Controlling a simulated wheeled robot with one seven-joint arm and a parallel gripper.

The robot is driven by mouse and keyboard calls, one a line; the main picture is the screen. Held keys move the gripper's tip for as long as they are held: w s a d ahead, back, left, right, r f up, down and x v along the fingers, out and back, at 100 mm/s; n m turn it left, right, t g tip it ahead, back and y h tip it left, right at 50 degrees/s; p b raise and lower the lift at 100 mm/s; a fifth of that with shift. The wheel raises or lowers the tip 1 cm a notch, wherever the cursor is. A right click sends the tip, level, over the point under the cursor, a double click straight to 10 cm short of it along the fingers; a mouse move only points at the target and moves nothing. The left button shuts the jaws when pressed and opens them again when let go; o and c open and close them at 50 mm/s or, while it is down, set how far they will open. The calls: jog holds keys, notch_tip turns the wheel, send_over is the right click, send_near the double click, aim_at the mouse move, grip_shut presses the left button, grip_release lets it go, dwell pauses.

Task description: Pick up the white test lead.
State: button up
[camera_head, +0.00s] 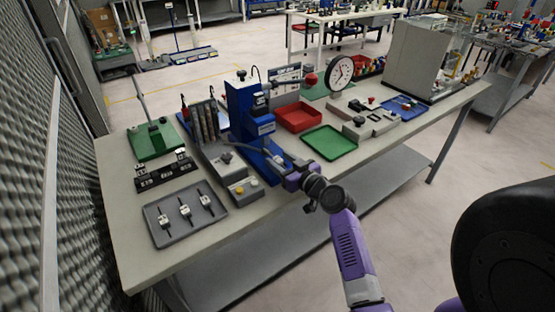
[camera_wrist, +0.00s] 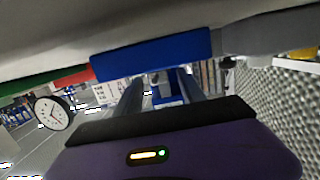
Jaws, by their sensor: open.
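Three small white pieces with thin black rods or leads lie side by side in a dark grey tray (camera_head: 170,237) at the table's front left in the head view. The left (camera_head: 163,220), middle (camera_head: 186,210) and right (camera_head: 206,201) pieces look alike. I cannot tell whether one is the white test lead. My gripper (camera_head: 272,160) is over the table beside the base of the blue press, well right of the tray. In the wrist view its two grey fingers (camera_wrist: 163,88) stand apart with nothing seen between them. The tray is not seen in the wrist view.
Green (camera_head: 325,142) and red (camera_head: 298,117) trays and a clock (camera_head: 340,73) are to the right. A black fixture (camera_head: 166,171) lies behind the grey tray.

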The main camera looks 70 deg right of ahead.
grip_shut()
dwell(0.4)
